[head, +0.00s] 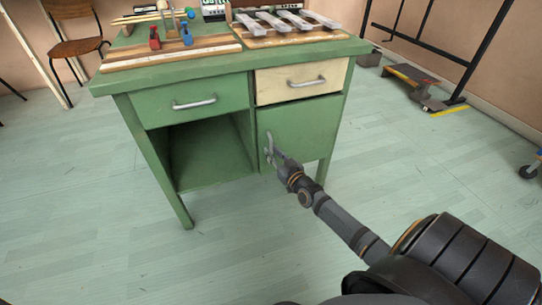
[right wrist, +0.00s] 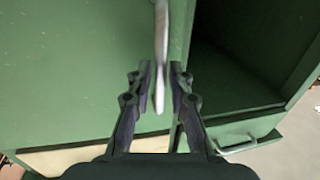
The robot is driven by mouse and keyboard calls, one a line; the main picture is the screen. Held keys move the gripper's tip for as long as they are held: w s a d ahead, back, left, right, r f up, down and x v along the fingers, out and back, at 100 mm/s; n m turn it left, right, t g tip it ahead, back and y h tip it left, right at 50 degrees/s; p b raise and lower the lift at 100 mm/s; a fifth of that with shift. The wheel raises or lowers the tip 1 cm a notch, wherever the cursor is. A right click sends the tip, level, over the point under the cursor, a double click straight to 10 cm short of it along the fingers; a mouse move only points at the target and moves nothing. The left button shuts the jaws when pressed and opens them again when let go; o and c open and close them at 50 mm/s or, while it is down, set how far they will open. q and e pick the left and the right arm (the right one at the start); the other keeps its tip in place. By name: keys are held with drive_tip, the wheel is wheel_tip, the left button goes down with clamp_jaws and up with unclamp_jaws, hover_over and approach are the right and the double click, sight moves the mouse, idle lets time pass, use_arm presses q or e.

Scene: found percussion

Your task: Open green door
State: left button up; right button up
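The green door (head: 312,122) is at the lower right of the green desk, below a cream drawer, and looks shut. Its metal handle (head: 268,146) stands upright near the door's left edge. My right gripper (head: 275,154) is at the handle. In the right wrist view the door (right wrist: 70,70) fills the left side, and the handle (right wrist: 161,45) hangs down between the two fingers of my right gripper (right wrist: 161,75). The fingers are apart, with narrow gaps visible beside the handle. My left gripper is not in view.
The desk has an open compartment (head: 205,152) left of the door, under a green drawer (head: 190,101). The cream drawer (head: 300,82) is above the door. Percussion pieces, including metal bars (head: 290,20), lie on top. The floor (head: 250,260) in front is clear.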

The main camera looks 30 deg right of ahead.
drive_tip(key=shift+w, duration=0.65)
drive_tip(key=shift+c, duration=0.2)
clamp_jaws()
